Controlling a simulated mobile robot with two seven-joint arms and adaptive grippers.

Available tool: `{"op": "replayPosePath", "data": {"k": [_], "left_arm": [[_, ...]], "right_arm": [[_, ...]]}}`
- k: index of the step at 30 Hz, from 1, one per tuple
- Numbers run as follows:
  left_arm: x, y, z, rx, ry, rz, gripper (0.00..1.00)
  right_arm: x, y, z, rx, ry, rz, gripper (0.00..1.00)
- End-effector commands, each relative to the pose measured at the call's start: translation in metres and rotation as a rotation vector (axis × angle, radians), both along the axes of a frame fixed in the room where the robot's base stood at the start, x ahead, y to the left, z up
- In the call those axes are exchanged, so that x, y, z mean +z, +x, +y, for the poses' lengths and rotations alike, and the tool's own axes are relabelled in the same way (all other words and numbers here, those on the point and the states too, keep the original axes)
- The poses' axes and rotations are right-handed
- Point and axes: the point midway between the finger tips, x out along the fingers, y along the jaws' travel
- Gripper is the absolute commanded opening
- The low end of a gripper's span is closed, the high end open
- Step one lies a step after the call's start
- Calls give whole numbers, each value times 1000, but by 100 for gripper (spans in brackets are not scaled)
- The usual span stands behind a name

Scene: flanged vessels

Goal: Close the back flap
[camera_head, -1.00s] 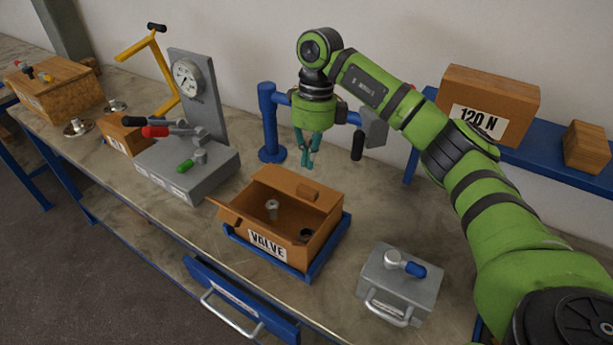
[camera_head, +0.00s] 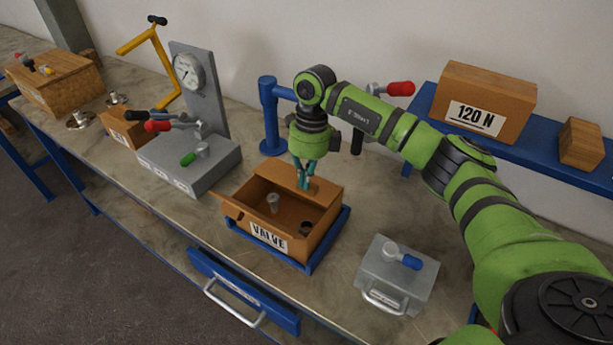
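The brown box marked VALVE (camera_head: 290,243) stands in a blue tray (camera_head: 313,265) on the bench, its top open. A bolt-like metal part (camera_head: 273,202) and a dark round part (camera_head: 306,228) are inside the box. A left flap (camera_head: 230,206) sticks outward. My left gripper is not in view.
A grey gauge fixture (camera_head: 187,160) with levers stands left of the box. A grey case with a blue-handled lever (camera_head: 395,272) stands at right. Behind are a blue post (camera_head: 269,115) and a blue shelf with a 120 N box (camera_head: 487,100). A blue drawer (camera_head: 240,290) is in front.

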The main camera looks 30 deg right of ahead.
Motion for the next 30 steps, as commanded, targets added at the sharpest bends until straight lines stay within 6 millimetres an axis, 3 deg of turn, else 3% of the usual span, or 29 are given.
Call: {"op": "replayPosePath", "data": {"k": [1,5,17,30], "left_arm": [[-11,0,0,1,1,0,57],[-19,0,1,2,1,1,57],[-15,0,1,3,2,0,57],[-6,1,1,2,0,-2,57]], "right_arm": [[-9,-1,2,2,-2,-1,0],[-13,-4,6,1,0,0,0],[-9,-4,7,0,1,3,0],[8,-4,6,-1,-1,1,0]]}}
